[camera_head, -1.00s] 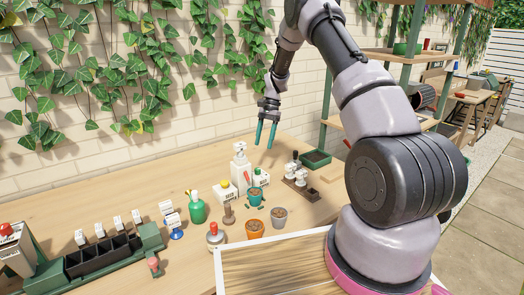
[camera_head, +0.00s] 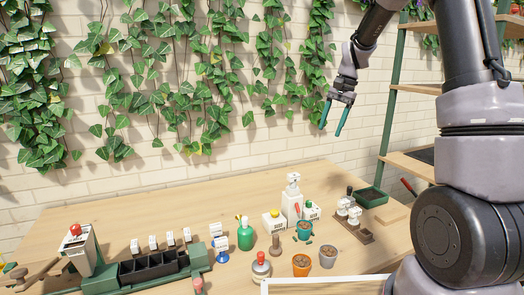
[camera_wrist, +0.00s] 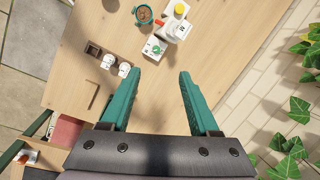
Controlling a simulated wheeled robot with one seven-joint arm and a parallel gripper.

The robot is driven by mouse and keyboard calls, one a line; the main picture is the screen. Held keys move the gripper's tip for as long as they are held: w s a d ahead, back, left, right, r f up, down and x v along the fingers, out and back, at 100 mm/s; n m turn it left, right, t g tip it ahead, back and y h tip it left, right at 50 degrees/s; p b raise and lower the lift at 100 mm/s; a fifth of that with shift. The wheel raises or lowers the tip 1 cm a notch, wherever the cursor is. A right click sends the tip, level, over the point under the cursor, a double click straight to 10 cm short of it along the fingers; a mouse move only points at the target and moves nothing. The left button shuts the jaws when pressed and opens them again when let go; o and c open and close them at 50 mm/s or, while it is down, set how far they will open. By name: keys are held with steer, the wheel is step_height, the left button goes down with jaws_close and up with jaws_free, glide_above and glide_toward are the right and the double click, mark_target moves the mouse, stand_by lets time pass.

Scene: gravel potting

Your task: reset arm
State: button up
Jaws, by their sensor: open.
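My gripper (camera_head: 333,116) is raised in the air in front of the ivy wall, above the back right of the wooden table (camera_head: 130,210). Its two green fingers are apart with nothing between them. In the wrist view my gripper (camera_wrist: 154,95) is also open and empty, and bare table top shows beyond the fingertips. It touches nothing.
On the table stand an orange pot (camera_head: 301,265), a grey pot (camera_head: 327,256), a teal pot (camera_head: 304,231), a green spray bottle (camera_head: 245,234) and a white dispenser (camera_head: 292,203). A black compartment tray (camera_head: 148,267) is at left. A shelf stands right.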

steer(key=s+r+n+t, duration=0.2)
steer(key=s+r+t, duration=0.1)
steer(key=s+r, duration=0.85)
steer(key=s+d+r+n+t, duration=0.1)
steer(key=s+t, duration=0.3)
steer(key=s, duration=1.2)
steer(key=shift+s+d+r+n+h, duration=0.25)
steer(key=shift+s+r+n+h, duration=0.05)
steer(key=shift+r+n+h, duration=0.15)
